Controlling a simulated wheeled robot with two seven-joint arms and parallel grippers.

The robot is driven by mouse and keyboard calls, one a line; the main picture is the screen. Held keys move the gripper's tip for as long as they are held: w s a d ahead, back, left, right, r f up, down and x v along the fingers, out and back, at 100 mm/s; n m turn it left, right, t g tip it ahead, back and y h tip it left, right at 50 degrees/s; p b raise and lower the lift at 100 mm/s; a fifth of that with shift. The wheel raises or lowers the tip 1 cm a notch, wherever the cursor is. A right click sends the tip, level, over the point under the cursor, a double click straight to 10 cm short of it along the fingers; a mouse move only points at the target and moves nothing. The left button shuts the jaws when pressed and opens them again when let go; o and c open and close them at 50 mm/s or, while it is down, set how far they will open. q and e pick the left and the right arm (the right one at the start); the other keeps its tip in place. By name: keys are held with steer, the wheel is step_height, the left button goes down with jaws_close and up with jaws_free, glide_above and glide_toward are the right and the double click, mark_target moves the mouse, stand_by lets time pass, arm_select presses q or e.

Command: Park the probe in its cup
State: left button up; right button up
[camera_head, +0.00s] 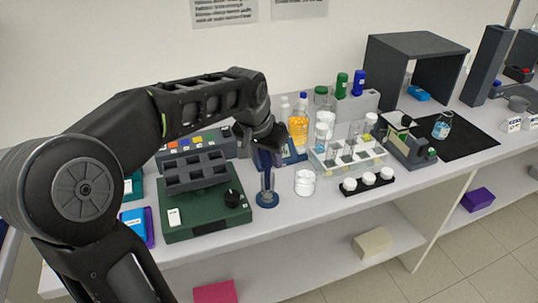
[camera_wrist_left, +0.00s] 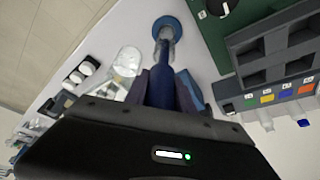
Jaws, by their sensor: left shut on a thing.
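My left gripper (camera_head: 266,160) is shut on the dark blue probe, which shows between the fingers in the left wrist view (camera_wrist_left: 165,72). The probe points down, roughly upright. Below it is the cup, a small clear tube on a round blue base (camera_head: 267,199); the base also shows in the left wrist view (camera_wrist_left: 163,22). The probe's lower end overlaps the clear tube in both views. I cannot tell how deep it sits inside. The gripper hides the probe's top in the head view. My right gripper is not in view.
A dark green rig (camera_head: 205,217) with a grey block and black knob stands left of the cup. A clear beaker (camera_head: 305,182) stands close on its right. Behind are an orange bottle (camera_head: 298,127) and a rack of glass tubes. The bench's front edge is near.

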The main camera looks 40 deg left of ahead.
mark_target(264, 154)
arm_select(q)
steer(key=shift+f+b, duration=0.9)
steer(key=shift+f, duration=0.55)
steer(key=shift+f, duration=0.25)
steer(key=o, duration=1.2)
steer(key=shift+r, duration=0.1)
steer(key=shift+b+v, duration=0.45)
steer(key=shift+v, duration=3.35)
